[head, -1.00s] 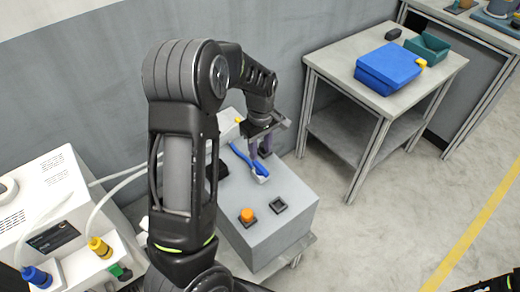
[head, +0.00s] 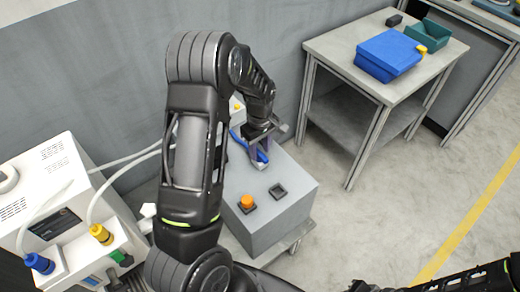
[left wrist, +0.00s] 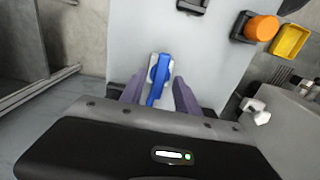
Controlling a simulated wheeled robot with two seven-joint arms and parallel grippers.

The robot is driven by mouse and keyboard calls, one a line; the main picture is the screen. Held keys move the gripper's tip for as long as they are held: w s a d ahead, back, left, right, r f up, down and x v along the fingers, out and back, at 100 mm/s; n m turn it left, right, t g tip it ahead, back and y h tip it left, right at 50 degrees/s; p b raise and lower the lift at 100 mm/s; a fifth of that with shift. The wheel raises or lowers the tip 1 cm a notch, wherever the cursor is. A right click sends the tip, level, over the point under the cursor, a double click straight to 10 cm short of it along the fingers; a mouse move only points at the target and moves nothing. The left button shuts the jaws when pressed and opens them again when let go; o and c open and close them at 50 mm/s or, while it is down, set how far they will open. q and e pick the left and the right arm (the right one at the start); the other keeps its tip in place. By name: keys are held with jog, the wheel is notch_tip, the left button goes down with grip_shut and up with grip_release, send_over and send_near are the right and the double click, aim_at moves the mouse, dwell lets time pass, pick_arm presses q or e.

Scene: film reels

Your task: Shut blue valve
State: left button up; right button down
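The blue valve (head: 238,138) is a blue lever handle on a pale base on top of a grey box (head: 285,212). In the left wrist view the blue handle (left wrist: 158,78) lies between the two purple fingers of my left gripper (left wrist: 158,92), with a gap on each side. The left gripper (head: 259,150) is open over the handle in the head view and partly hides it. Part of my right arm shows at the bottom right; whether its dark end (head: 365,287) is open or shut is unclear.
An orange knob (head: 246,202) and a black square socket (head: 278,191) are on the box top. A white machine (head: 50,180) with hoses stands left. A table (head: 330,50) with a blue case (head: 388,54) stands behind right. The floor at right is clear.

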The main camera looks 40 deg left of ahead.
pick_arm(q)
jog(key=shift+f, duration=0.35)
jog(key=shift+c, duration=0.6)
grip_shut()
